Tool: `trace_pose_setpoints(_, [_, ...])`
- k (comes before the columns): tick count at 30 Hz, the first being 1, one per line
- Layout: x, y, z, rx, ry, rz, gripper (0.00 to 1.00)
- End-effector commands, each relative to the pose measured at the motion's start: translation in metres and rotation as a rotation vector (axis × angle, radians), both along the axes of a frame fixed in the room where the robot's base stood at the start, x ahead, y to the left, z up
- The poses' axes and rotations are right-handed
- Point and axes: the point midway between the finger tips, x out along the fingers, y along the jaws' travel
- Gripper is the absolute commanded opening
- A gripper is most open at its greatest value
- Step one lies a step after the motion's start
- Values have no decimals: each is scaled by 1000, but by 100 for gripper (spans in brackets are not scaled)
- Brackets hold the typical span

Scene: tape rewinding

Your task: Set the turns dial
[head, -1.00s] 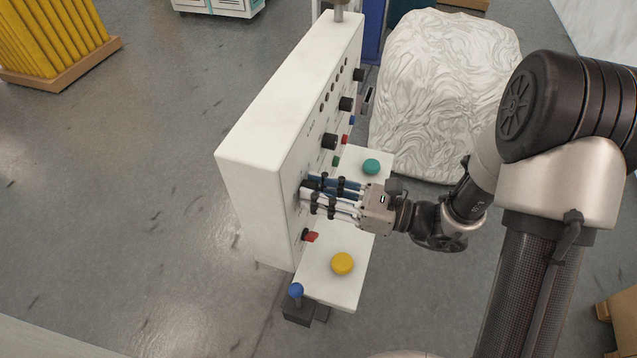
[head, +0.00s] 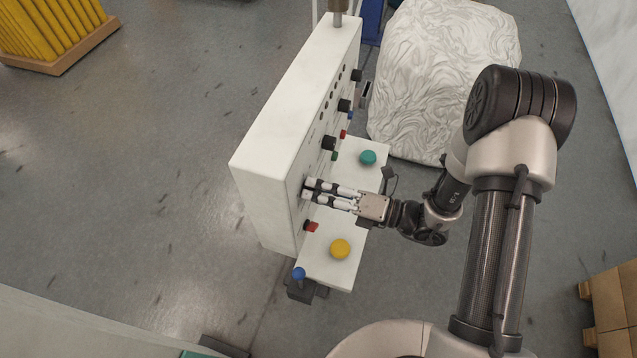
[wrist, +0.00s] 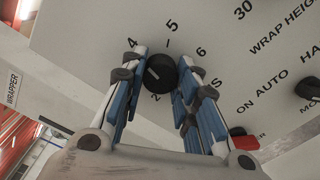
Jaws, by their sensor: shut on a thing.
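The turns dial (wrist: 161,74) is a round black knob with a light pointer mark, on the white panel, with printed numbers 4, 5 and 6 around it. The pointer mark lies on its left part; its exact setting is hard to read. My gripper (wrist: 161,66) is shut on the dial, one blue-padded finger on each side of it. In the head view my gripper (head: 308,189) reaches the panel face (head: 296,210) from the right, and its fingertips mostly hide the dial.
Other black knobs (head: 329,143) sit farther along the panel. A red switch (head: 313,227) is just nearer than my fingers. A shelf below carries a teal button (head: 368,157) and a yellow button (head: 340,249). A wrapped load (head: 440,75) stands behind.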

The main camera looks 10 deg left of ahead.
Motion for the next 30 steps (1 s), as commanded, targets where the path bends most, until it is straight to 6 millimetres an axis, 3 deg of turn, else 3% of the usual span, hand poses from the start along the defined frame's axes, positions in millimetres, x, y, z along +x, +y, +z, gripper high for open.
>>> trace_pose_setpoints(18, [0,0,2,45,569,0,4])
trace_pose_setpoints(30, [0,0,1,64,812,0,4])
